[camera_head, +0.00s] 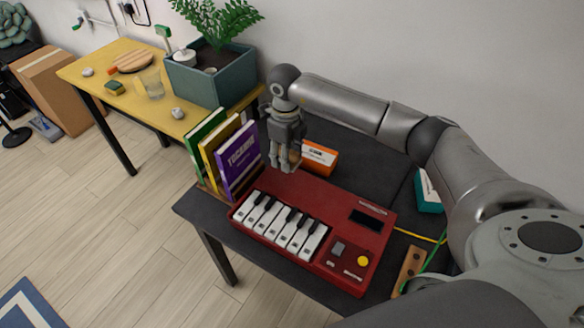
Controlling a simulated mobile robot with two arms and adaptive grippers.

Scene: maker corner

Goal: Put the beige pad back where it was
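I cannot make out a beige pad with certainty in this view. My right gripper (290,165) points down above the back edge of the red keyboard (300,190), beside the books. Its fingertips are small and close together, and I cannot tell whether they are apart or shut. No held object is clearly visible between them. The red keyboard has white and black keys, a dark screen, a grey pad (338,248) and a yellow knob (362,261). My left gripper is out of view.
Upright books (240,160) stand left of the gripper. An orange box (320,157) lies behind the keyboard, a teal box (428,191) at right. The dark table (335,205) also holds a wooden strip (408,268) and cables. A yellow table (130,75) bears a planter (213,80).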

